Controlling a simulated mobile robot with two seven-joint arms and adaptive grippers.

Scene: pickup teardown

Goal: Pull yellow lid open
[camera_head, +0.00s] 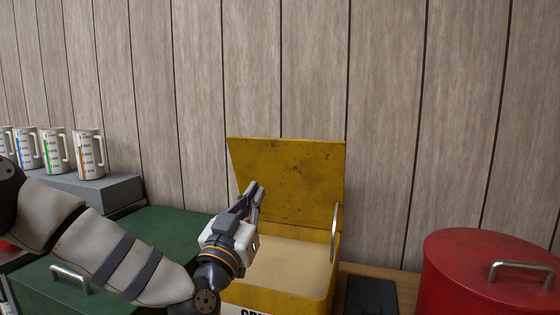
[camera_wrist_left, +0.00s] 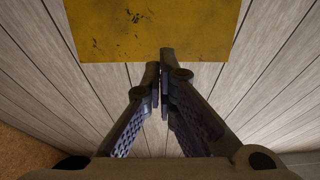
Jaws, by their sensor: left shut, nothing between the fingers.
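The yellow lid (camera_head: 290,180) stands raised, nearly upright, at the back of the yellow bin (camera_head: 285,299). The bin is open, and pale tan material (camera_head: 290,265) shows inside it. My left gripper (camera_head: 257,188) is shut and empty, in front of the lid's left part in the head view. In the left wrist view the shut fingertips (camera_wrist_left: 161,52) overlap the lower edge of the lid (camera_wrist_left: 150,30); I cannot tell whether they touch it. A metal handle (camera_head: 334,230) shows at the bin's right side. My right gripper is not in view.
A red drum (camera_head: 480,280) with a handled lid stands at the right. A dark flat object (camera_head: 371,296) lies between it and the bin. A green box (camera_head: 160,235) is at the left, and several measuring jugs (camera_head: 88,152) stand on a grey ledge (camera_head: 105,189). A plank wall (camera_head: 390,100) closes the back.

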